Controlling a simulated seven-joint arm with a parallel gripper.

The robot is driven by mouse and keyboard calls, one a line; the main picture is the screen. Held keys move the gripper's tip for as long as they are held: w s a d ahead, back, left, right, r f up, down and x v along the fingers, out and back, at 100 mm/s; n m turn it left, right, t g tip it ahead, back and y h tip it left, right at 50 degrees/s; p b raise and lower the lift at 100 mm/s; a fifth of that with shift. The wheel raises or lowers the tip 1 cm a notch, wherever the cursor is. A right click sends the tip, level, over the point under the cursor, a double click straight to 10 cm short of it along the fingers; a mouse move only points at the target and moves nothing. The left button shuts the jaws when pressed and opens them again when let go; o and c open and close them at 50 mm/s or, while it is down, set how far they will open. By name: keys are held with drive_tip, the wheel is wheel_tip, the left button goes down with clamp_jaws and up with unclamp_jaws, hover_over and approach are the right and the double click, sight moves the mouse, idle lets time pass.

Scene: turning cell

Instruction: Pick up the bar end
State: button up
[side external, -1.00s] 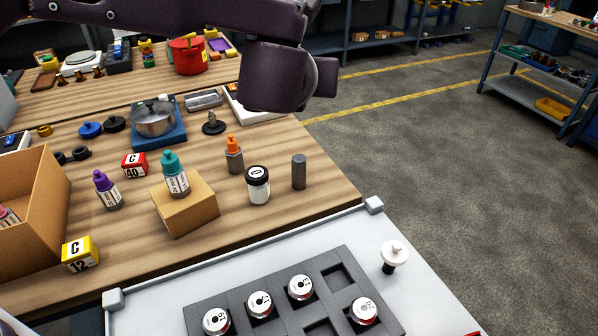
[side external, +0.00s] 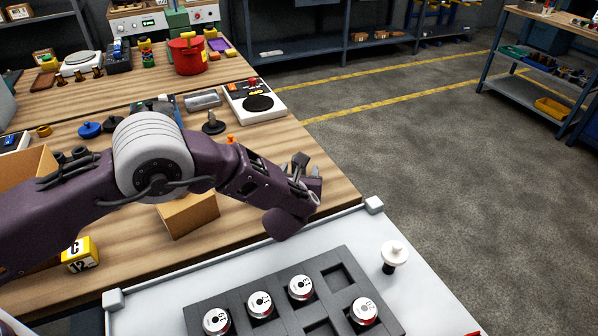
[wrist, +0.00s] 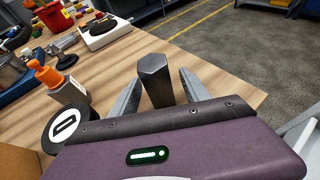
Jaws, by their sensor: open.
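The bar end (wrist: 155,82) is a short dark grey six-sided bar standing upright on the wooden bench. In the wrist view it stands between the two fingers of my gripper (wrist: 158,90), with a gap visible on each side. In the side view my gripper (side external: 308,177) is low at the bench's right part, open, and mostly hides the bar end. I cannot tell there which grey piece is finger and which is bar.
A cardboard block (side external: 188,214) sits under my arm.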

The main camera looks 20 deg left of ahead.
clamp_jaws()
drive_tip(key=shift+r, duration=0.1)
idle(1.3)
